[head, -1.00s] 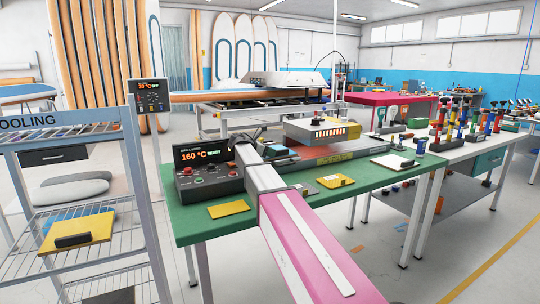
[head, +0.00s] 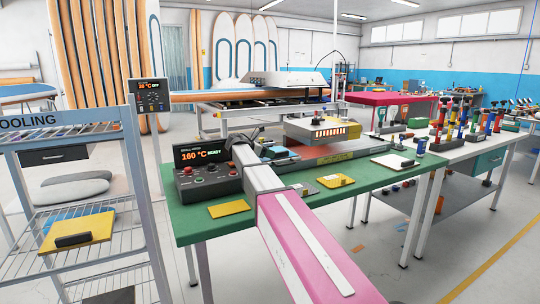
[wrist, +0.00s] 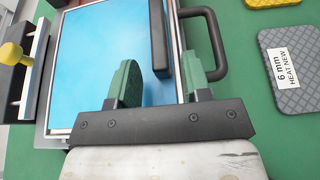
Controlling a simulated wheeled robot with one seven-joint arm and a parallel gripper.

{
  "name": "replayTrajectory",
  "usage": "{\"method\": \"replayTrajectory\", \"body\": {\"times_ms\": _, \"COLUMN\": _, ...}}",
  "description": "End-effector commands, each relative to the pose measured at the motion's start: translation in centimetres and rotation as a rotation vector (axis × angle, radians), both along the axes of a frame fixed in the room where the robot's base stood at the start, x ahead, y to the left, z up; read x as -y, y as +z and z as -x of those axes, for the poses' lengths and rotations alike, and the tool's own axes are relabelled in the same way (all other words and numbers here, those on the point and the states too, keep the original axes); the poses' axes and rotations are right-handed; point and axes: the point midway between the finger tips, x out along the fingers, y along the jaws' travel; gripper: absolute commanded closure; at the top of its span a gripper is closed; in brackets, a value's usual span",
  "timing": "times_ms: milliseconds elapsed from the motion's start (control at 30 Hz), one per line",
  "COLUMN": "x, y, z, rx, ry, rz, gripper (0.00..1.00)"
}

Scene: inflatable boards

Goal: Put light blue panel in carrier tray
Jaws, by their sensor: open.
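The light blue panel (wrist: 95,50) lies flat inside the thin silver rim of the carrier tray (wrist: 52,75) in the wrist view. A black bar handle (wrist: 159,45) stands on the panel. The tray's black loop handle (wrist: 216,45) sticks out on the right. My gripper (wrist: 158,76) is open, with one green finger on each side of the bar's near end and gaps between. I cannot tell how far down the fingers reach. In the head view the light blue panel (head: 285,153) shows small beside my arm, which hides most of the gripper.
The control box (head: 208,170) reading 160 °C stands left of my arm on the green table (head: 200,228). The heated press head (head: 316,130) is behind. A grey 6 mm plate (wrist: 290,65) lies right of the tray. A yellow knob (wrist: 12,54) is at its left.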

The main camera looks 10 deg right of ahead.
Motion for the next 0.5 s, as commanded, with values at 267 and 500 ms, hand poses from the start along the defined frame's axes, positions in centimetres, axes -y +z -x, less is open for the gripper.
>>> {"method": "replayTrajectory", "body": {"times_ms": 267, "x": -5.0, "y": 2.1, "z": 1.6, "rx": 0.001, "ry": 0.002, "rz": 0.0, "gripper": 0.56}}
{"method": "replayTrajectory", "body": {"times_ms": 500, "x": -8.3, "y": 3.6, "z": 2.6, "rx": 0.001, "ry": 0.002, "rz": 0.0, "gripper": 0.56}}
